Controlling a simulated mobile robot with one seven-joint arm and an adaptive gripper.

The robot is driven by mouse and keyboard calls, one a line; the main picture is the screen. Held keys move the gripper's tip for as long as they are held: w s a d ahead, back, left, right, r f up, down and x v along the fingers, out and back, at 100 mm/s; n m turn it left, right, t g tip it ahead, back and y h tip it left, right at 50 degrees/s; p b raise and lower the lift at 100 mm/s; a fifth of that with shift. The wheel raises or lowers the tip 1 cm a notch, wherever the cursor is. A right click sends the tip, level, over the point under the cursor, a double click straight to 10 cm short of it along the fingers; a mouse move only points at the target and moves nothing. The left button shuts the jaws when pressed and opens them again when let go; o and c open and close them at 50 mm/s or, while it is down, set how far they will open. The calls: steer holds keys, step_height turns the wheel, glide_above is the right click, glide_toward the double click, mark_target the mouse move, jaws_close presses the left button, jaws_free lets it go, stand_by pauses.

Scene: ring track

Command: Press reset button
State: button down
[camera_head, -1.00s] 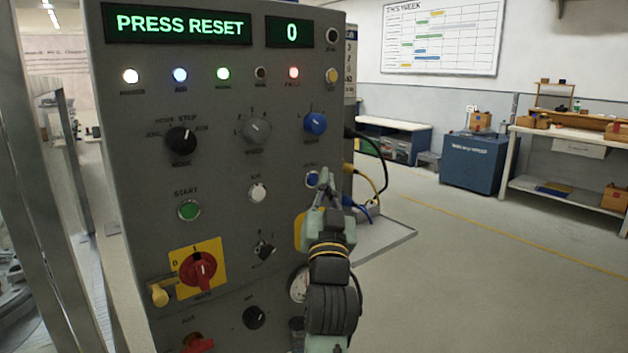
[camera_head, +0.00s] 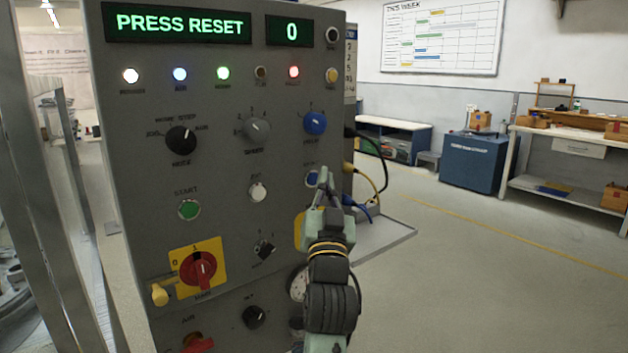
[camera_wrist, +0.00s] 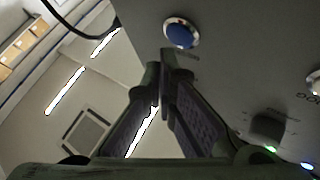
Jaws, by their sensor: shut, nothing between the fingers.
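The grey control panel (camera_head: 225,110) stands upright and its display (camera_head: 178,24) reads PRESS RESET. A blue push button (camera_head: 312,179) with a light ring sits at the panel's right side, below a blue knob. Its label is too blurred to read. The same button shows large in the wrist view (camera_wrist: 180,33). My gripper (camera_head: 323,180) is shut and empty. Its fingertips are close to the blue button and partly overlap its right edge in the head view. In the wrist view a gap shows between the tips and the button; I cannot tell the exact distance.
A white button (camera_head: 257,192), a green start button (camera_head: 189,209) and a red rotary switch (camera_head: 198,270) on a yellow plate are left of my gripper. A blue knob (camera_head: 315,122) is above. Cables (camera_head: 371,178) hang at the panel's right edge. Open floor lies right.

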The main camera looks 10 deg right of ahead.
steer(key=shift+w, duration=0.15)
stand_by(0.3)
steer(key=shift+w+a, duration=0.15)
steer(key=shift+w, duration=0.1)
steer(key=shift+w+a, duration=0.2)
steer(key=shift+w, duration=0.2)
stand_by(0.6)
steer(key=shift+s, duration=0.1)
steer(key=shift+s+d, duration=0.35)
steer(key=shift+s, duration=0.35)
steer(key=s, duration=0.1)
steer(key=s+d, duration=0.1)
steer(key=s, duration=0.1)
steer(key=s+d, duration=0.1)
steer(key=shift+s, duration=0.3)
stand_by(0.8)
